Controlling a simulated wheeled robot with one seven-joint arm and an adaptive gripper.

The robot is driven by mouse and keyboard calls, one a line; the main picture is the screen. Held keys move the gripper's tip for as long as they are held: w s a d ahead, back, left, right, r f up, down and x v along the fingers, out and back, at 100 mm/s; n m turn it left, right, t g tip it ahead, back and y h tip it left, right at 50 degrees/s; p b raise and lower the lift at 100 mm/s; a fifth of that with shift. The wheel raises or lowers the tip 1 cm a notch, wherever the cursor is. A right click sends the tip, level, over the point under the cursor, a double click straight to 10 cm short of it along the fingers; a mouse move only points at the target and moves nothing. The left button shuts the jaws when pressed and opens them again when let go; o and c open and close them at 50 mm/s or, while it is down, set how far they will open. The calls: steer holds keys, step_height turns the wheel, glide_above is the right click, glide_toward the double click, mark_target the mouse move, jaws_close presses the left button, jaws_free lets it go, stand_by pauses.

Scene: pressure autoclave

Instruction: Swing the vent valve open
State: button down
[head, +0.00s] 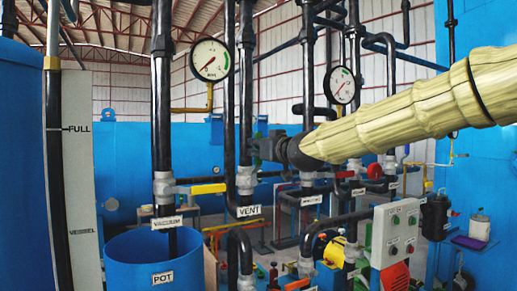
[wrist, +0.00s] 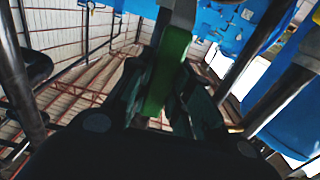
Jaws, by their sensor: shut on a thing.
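The vent valve (head: 246,180) sits on a black vertical pipe above the white VENT label (head: 249,210). My gripper (head: 257,149) reaches in from the right, just above the valve body and against the pipe. In the wrist view, my gripper (wrist: 163,98) is shut on the green handle (wrist: 172,60) of the valve, which runs between the two dark fingers.
A blue pot (head: 125,255) stands at the lower left. Two gauges (head: 210,59) (head: 341,85) hang above. A control box (head: 394,232) and black pipes crowd the lower right.

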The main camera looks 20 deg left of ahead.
steer(key=shift+f, duration=0.2)
steer(key=c, duration=1.3)
jaws_free()
steer(key=shift+a, duration=0.1)
steer(key=shift+r, duration=0.1)
steer(key=shift+s, duration=0.1)
steer(key=v, duration=1.2)
